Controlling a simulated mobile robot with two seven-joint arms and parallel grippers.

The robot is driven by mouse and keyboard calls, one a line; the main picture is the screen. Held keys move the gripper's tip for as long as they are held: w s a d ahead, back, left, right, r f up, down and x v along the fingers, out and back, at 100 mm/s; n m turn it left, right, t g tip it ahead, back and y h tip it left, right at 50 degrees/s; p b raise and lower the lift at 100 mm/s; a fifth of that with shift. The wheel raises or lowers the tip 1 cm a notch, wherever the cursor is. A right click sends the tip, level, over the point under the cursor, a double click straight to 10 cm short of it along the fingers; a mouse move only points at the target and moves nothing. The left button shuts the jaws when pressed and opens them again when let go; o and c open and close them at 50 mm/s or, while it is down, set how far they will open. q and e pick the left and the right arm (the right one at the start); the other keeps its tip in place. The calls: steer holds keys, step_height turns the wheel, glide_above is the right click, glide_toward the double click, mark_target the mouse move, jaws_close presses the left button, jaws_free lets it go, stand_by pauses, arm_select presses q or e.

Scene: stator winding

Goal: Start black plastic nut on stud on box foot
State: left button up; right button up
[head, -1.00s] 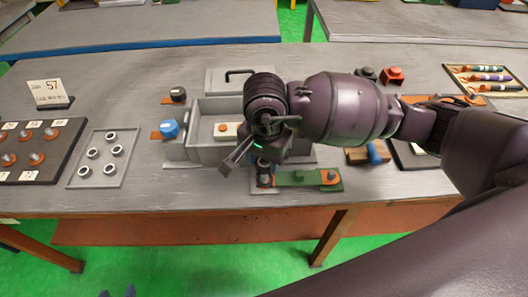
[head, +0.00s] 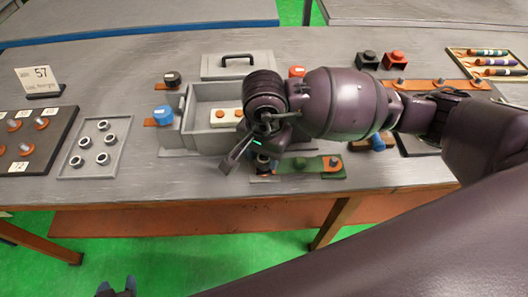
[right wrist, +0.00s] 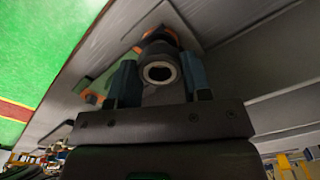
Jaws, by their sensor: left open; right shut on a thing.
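My right gripper (head: 258,152) reaches down at the front of the grey box (head: 205,138). Beyond the nut an orange patch shows on a grey plate (right wrist: 190,22); whether the nut touches a stud there cannot be told. In the head view the nut is largely hidden by the gripper. My left gripper (head: 117,287) is open at the bottom edge, away from the table.
A green strip with orange ends (head: 305,165) lies right of the right gripper. A blue knob (head: 163,113) and a black knob (head: 172,78) stand left of the box. A tray of several rings (head: 68,168) lies further left. The grey lid (head: 212,66) lies behind the box.

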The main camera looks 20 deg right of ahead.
arm_select(q)
steer(key=shift+s+f, duration=0.15)
steer(key=shift+f, duration=0.2)
stand_by(0.7)
steer(key=shift+s+f+b, duration=0.2)
steer(key=shift+f+b, duration=0.25)
steer(key=shift+f, duration=0.05)
steer(key=shift+s+f+b, duration=0.15)
steer(key=shift+f+b, duration=0.25)
steer(key=shift+f, duration=0.05)
arm_select(e)
steer(key=shift+s+f, duration=0.1)
steer(key=shift+f, duration=0.8)
stand_by(1.0)
arm_select(q)
steer(key=shift+r, duration=0.1)
arm_select(e)
steer(key=shift+r+m+p, duration=0.1)
steer(key=shift+m+p, duration=0.65)
steer(key=shift+m, duration=0.95)
arm_select(q)
steer(key=shift+w+r+p, duration=0.3)
steer(key=shift+w+r, duration=0.05)
steer(key=shift+r, duration=0.6)
steer(key=shift+w+r+p, duration=0.3)
steer(key=shift+r, duration=0.6)
arm_select(e)
steer(key=shift+m, duration=1.5)
steer(key=o, duration=0.9)
